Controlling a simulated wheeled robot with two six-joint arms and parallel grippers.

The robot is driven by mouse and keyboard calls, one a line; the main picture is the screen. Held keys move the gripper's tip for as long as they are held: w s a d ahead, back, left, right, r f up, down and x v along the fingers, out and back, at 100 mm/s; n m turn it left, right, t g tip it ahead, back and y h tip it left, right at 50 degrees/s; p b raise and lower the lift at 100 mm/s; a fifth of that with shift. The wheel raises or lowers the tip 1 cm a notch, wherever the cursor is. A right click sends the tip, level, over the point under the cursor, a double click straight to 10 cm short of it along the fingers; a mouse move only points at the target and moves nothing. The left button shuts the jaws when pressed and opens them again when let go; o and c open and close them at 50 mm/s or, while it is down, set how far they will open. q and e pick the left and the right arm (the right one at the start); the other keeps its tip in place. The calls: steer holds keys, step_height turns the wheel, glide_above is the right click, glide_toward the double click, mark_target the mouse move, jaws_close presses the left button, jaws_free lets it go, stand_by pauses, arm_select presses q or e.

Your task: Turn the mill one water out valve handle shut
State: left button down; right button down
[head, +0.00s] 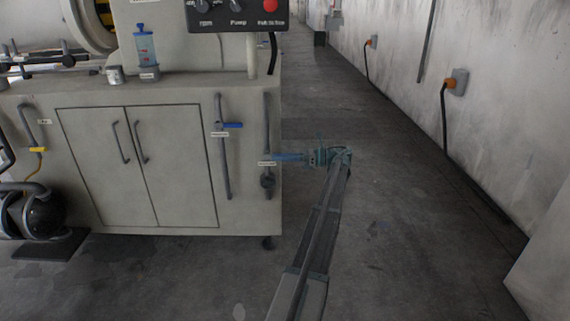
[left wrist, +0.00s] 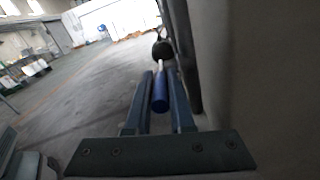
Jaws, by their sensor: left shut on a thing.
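A blue lever handle (left wrist: 160,95) sits on a valve on the dark vertical pipe (head: 266,120) at the right end of the pale cabinet front. My left gripper (head: 290,157) reaches it from the right and is shut on it. In the left wrist view the handle lies between the two fingers (left wrist: 160,88), with the round dark valve body (left wrist: 162,50) beyond. The handle points sideways from the pipe, roughly level in the head view. A small label (head: 267,163) by the valve is too small to read. My right gripper is not in view.
A second blue handle (head: 233,125) sits on the pipe to the left, also roughly level. Cabinet doors (head: 140,165), a control box with a red button (head: 269,5) and a dark pump (head: 42,215) are near. Open floor (head: 400,190) runs right to the wall.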

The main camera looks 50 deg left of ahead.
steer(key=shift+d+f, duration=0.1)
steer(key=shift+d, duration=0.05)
arm_select(q)
steer(key=c, duration=0.8)
jaws_free()
